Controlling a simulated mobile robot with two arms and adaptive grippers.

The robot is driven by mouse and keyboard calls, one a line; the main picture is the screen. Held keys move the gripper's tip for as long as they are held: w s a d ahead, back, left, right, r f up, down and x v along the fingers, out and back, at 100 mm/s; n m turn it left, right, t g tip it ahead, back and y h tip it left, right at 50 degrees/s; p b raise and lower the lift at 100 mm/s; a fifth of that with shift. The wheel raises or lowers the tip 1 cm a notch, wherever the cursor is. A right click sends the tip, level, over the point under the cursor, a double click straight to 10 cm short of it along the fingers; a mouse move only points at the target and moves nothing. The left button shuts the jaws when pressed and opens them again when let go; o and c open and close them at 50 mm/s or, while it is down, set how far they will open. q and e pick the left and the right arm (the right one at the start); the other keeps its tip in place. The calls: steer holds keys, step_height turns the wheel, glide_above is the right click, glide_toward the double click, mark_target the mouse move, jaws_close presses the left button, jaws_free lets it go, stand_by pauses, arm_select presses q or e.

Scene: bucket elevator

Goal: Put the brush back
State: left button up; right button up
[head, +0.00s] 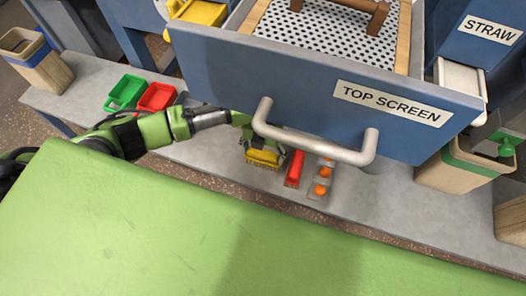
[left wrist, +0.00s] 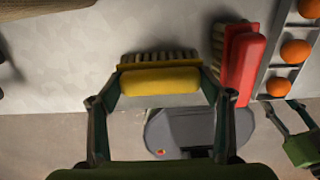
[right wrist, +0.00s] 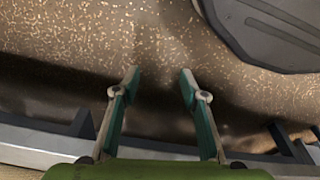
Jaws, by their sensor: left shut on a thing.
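A yellow brush (head: 263,157) with pale bristles is at the front of the grey bench, left of a red brush (head: 294,168). My left gripper (left wrist: 162,95) is shut on the yellow brush's body (left wrist: 160,81), one finger at each end. The bristles point away from my palm toward the bench top; whether they touch it I cannot tell. In the left wrist view the red brush (left wrist: 241,62) lies just beyond the right finger. My right gripper (right wrist: 158,80) is open and empty above speckled floor.
The blue drawer marked TOP SCREEN (head: 300,75) juts out over the bench (head: 215,155), its handle (head: 310,145) close to my left wrist. A holder with orange balls (head: 321,180) is right of the red brush. Green (head: 125,92) and red (head: 157,97) trays sit left.

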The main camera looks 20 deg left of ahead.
mark_target(263, 152)
arm_select(q)
steer(key=o, duration=1)
steer(key=shift+f, duration=0.1)
arm_select(e)
steer(key=shift+r, duration=0.1)
arm_select(q)
steer(key=shift+r, duration=0.5)
step_height(263, 152, up, 11)
steer(key=p, duration=0.2)
steer(key=shift+r+p, duration=0.2)
steer(key=shift+p, duration=0.15)
arm_select(e)
steer(key=s+f, duration=0.5)
steer(key=f, duration=0.2)
steer(key=shift+d+f+g, duration=0.3)
steer(key=shift+d+f, duration=0.05)
steer(key=shift+f, duration=0.05)
